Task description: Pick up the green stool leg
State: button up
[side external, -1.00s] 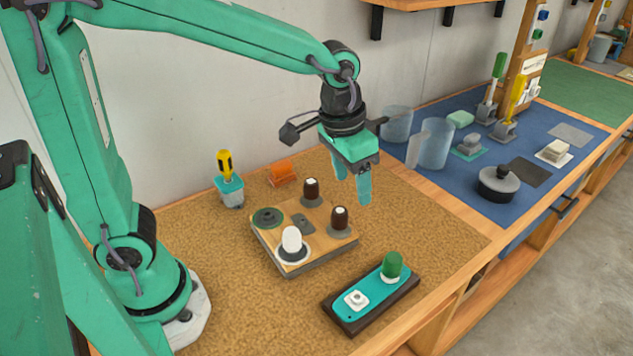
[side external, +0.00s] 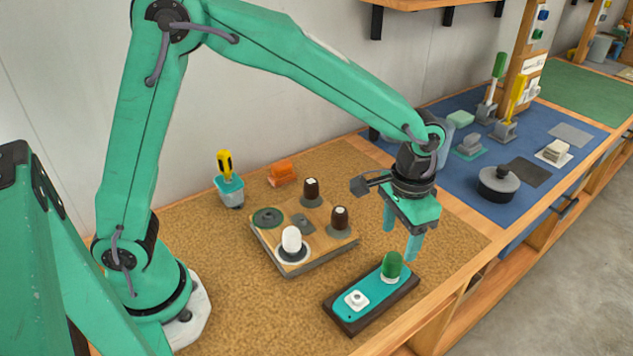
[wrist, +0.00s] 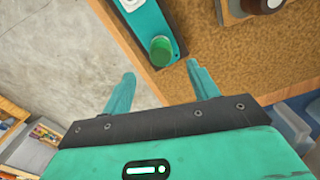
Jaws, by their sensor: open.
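The green stool leg (side external: 392,264) stands upright at the far right end of a teal-topped dark holder (side external: 348,326) on the cork-coloured bench. My gripper (side external: 401,245) is open and empty, with its fingers pointing down close to the green leg and a little above it in the side view. In the wrist view the green leg (wrist: 162,51) shows ahead of my open fingers (wrist: 160,84), roughly in line with the gap between them. Nothing is between the fingers.
A white peg seat (side external: 356,299) is at the holder's other end. A wooden block (side external: 315,264) beside it carries a white leg (side external: 291,239) and two dark brown legs (side external: 340,217). The bench's front edge (side external: 432,297) runs close to the holder. A dark lidded pot (side external: 498,184) stands on the blue mat.

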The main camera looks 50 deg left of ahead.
aim_at(395, 257)
jog(key=shift+a+f, duration=0.1)
jog(key=shift+f, duration=3.5)
jog(key=c, duration=1.1)
